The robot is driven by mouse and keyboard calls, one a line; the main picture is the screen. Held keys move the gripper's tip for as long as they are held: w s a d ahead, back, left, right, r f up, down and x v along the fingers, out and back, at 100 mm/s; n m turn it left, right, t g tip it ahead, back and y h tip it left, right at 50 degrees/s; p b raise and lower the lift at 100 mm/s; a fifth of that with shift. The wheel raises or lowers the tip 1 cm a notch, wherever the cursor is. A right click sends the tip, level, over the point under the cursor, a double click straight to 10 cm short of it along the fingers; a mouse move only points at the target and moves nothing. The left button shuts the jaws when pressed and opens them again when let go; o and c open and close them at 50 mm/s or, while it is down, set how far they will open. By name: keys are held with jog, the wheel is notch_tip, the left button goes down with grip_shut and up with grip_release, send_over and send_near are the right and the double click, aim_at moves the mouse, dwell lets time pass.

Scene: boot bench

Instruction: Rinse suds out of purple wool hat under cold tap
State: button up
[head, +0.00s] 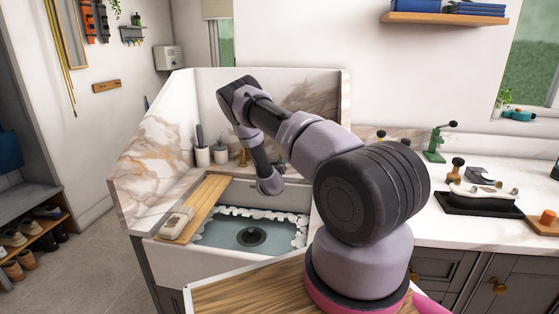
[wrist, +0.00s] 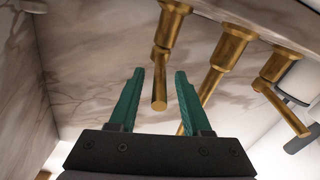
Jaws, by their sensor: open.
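My gripper (wrist: 160,76) has two green fingers, open and empty. In the wrist view, the lever of the left brass tap handle (wrist: 160,88) appears between the fingers; I cannot tell whether they touch it. A middle brass spout (wrist: 229,48) and a right brass handle (wrist: 279,66) are beside it. No marking shows which is cold. In the head view, the end of my arm is above the back of the white sink (head: 210,258), with its fingers not clearly visible. Bluish water (head: 215,232) and white suds (head: 262,214) are in the sink. I see no purple hat.
A wooden board (head: 205,200) lies across the sink's left side with a pale grey object (head: 176,223) on it. White cups (head: 202,156) stand behind the board. Marble panels (head: 160,145) enclose the back and left. The right counter (head: 420,225) holds a black tray and small items.

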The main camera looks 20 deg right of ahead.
jog(key=shift+w+d, duration=0.25)
jog(key=shift+w, duration=0.1)
grip_shut()
dwell(1.2)
